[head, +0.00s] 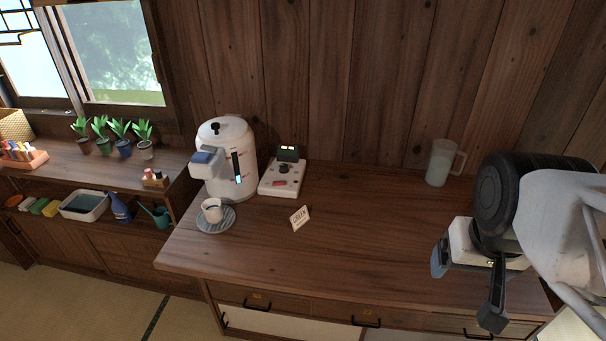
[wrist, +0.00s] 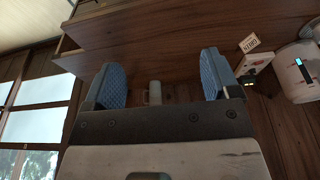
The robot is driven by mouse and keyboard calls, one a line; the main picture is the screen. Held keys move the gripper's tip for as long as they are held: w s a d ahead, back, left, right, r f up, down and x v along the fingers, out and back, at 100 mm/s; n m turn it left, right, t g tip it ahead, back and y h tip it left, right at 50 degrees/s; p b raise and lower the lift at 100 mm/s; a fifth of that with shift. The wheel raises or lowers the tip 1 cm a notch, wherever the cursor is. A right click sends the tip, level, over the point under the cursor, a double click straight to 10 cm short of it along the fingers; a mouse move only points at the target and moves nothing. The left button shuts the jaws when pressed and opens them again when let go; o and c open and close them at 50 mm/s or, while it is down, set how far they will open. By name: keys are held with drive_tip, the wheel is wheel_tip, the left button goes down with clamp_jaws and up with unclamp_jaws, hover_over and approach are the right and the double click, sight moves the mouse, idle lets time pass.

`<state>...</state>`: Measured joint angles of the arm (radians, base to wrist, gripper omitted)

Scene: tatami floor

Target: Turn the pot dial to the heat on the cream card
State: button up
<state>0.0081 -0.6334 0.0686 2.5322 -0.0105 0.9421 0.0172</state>
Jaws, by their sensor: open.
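The white pot (head: 222,168) stands at the left of the wooden counter, with a black-knobbed lid and a lit blue gauge. Beside it is a white control box (head: 292,188) with a dark round dial (head: 284,168), a reddish mark and a dark display (head: 288,152) with lit yellow marks. The dial's setting is too small to read. The cream card (head: 300,217) stands tilted in front and appears to read "GREEN". My gripper (head: 466,287) is open and empty over the counter's right end, far from the dial. In the wrist view, the control box (wrist: 257,65) is right of the fingers.
A cup (head: 211,212) on a saucer (head: 216,225) sits before the pot. A clear mug (head: 440,162) stands at the back right. The counter's middle (head: 370,230) is free. A side shelf holds potted plants (head: 120,130) under a window.

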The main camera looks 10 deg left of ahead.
drive_tip(key=shift+o, duration=1.4)
drive_tip(key=shift+w, duration=0.1)
drive_tip(key=n+g, duration=0.3)
drive_tip(key=n, duration=0.9)
hover_over(298, 214)
wheel_tip(298, 214, down, 23)
drive_tip(key=shift+w+a+f, duration=0.1)
drive_tip(key=shift+a, duration=0.05)
